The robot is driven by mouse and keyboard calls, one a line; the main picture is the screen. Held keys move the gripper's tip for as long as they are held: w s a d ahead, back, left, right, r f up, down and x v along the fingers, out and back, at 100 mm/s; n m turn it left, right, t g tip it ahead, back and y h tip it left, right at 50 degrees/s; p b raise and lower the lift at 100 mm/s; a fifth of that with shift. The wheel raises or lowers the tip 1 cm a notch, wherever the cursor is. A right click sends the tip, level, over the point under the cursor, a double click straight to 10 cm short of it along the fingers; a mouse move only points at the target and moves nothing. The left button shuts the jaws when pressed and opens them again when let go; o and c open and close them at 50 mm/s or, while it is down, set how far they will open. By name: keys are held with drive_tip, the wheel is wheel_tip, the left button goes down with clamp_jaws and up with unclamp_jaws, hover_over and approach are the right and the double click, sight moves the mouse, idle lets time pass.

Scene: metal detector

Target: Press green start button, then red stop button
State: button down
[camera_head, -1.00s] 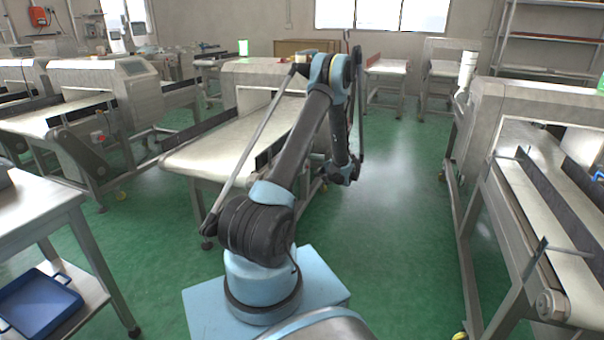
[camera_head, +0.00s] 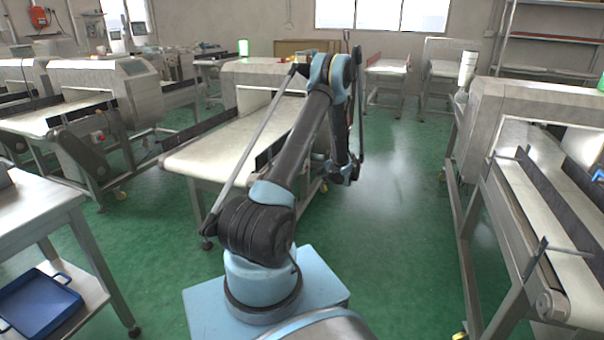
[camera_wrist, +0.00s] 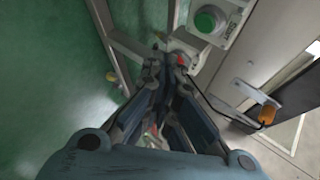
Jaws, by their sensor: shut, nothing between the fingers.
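The green start button (camera_wrist: 207,20) shows at the top of the wrist view, on a pale box with a "START" label. A small red spot (camera_wrist: 182,60) shows right by my fingertips, below the green button in the picture; it may be the red stop button, but the fingers hide most of it. My gripper (camera_wrist: 166,60) is shut and empty, its tips just below the green button in the picture and apart from it. In the head view my gripper (camera_head: 343,172) hangs beside the middle conveyor machine; no buttons can be made out there.
The middle conveyor (camera_head: 215,150) lies left of my gripper. Another conveyor machine (camera_head: 530,105) stands at the right, with open green floor (camera_head: 400,210) between. A metal frame, a cable and an orange-tipped part (camera_wrist: 268,112) show in the wrist view. A table with a blue tray (camera_head: 40,305) is at left.

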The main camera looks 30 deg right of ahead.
idle(0.3)
drive_tip(key=w+d+f, duration=0.3)
drive_tip(key=d, duration=0.6)
drive_tip(key=shift+w+d, duration=0.15)
drive_tip(key=shift+d, duration=0.2)
drive_tip(key=shift+a, duration=0.1)
drive_tip(key=w+a, duration=0.5)
drive_tip(key=w, duration=0.1)
drive_tip(key=shift+w+a, duration=0.3)
drive_tip(key=shift+w, duration=0.05)
idle(1.3)
drive_tip(key=shift+w+a, duration=0.25)
drive_tip(key=shift+w, duration=0.05)
